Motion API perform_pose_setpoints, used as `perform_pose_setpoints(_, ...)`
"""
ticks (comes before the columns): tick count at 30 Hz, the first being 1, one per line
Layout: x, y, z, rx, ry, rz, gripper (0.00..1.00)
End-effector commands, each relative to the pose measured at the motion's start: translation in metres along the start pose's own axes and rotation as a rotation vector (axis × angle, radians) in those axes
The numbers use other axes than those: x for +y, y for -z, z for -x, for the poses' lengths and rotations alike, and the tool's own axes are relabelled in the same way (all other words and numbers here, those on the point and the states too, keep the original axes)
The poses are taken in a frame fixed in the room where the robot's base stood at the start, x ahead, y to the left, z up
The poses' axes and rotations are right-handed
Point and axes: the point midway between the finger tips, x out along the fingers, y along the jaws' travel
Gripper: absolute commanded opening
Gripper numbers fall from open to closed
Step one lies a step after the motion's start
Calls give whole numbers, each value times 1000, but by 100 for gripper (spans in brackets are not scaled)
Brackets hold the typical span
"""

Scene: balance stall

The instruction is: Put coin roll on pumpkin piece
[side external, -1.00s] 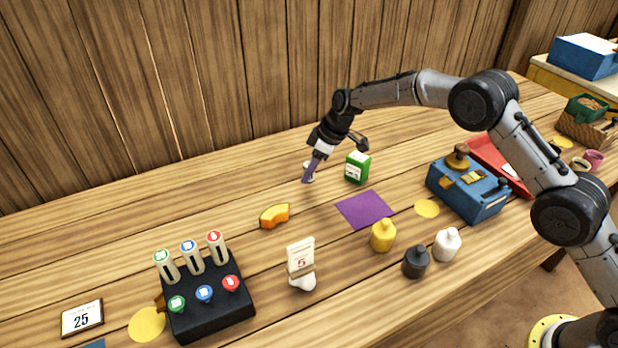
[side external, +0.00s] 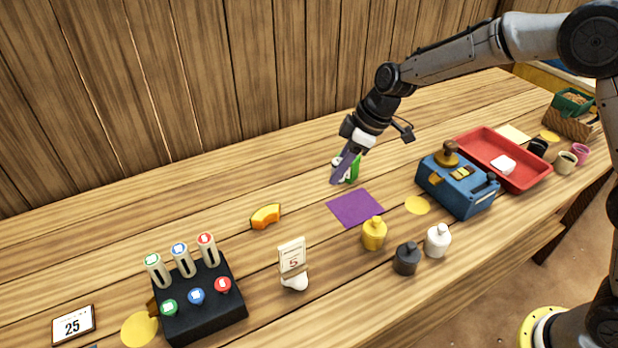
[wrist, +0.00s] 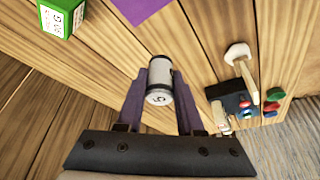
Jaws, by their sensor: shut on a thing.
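My gripper (side external: 342,170) is shut on the coin roll, a pale cylinder with dark ends. In the wrist view the coin roll (wrist: 159,78) sits between the two purple fingers (wrist: 160,92), its end marked with a 5 facing the camera. In the side view the roll is mostly hidden by the fingers. The pumpkin piece (side external: 265,216), a curved orange wedge with a darker rind, lies on the table to the left of and nearer than my gripper. I cannot make it out in the wrist view.
A green box (side external: 355,170) stands right behind my gripper; a purple mat (side external: 355,208) lies in front. Bottles, a blue machine (side external: 458,185) and a red tray (side external: 515,178) are right. Table around the pumpkin is clear.

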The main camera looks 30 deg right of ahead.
Motion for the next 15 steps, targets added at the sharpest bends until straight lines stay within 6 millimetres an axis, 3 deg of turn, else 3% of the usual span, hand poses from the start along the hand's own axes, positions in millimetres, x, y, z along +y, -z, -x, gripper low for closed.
perform_pose_setpoints(6, -58, 31, 13, 4, 59, 149, 0)
perform_pose_setpoints(9, -77, 39, 17, 3, 79, 197, 0)
perform_pose_setpoints(15, -81, 55, 6, 1, 94, 228, 0)
